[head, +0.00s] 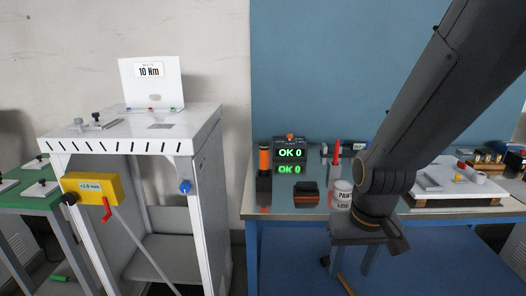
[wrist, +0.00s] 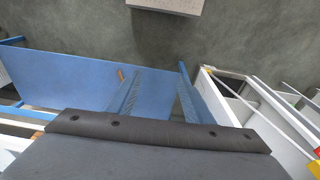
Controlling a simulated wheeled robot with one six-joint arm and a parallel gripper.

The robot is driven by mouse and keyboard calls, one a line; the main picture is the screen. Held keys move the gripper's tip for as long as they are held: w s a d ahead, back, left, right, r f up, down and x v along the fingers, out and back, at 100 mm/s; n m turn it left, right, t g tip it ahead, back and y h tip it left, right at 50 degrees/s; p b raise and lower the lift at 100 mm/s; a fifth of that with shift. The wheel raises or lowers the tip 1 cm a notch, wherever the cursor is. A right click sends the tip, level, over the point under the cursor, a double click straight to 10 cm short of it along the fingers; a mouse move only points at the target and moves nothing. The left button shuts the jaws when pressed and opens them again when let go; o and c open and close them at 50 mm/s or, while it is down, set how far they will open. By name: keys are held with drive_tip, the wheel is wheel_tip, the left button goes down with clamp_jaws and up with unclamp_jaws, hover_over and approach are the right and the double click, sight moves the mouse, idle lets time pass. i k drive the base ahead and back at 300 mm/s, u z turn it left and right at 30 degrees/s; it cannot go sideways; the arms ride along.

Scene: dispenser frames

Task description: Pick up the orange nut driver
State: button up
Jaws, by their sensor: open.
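A slim orange piece (head: 345,284), which looks like the nut driver, lies on the blue lower shelf (head: 295,270) under the workbench. It shows small in the wrist view (wrist: 121,73), close to the tip of the left finger, partly hidden by it. My gripper (head: 350,266) hangs in front of the bench with its fingers pointing down, open and empty. In the wrist view its two fingers (wrist: 157,85) stand apart over the blue shelf. The gap in height between fingertips and orange piece is hard to tell.
The bench top (head: 315,212) carries an orange-and-black upright tool (head: 264,160), a screen reading OK 0 (head: 290,153), a white can (head: 341,194) and a white tray (head: 455,186). A white cart (head: 180,140) stands to the left. The bench edge lies close to my arm.

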sight(264, 145)
drive_tip(key=z, duration=0.45)
drive_tip(key=i, duration=1.35)
drive_tip(key=u, duration=0.15)
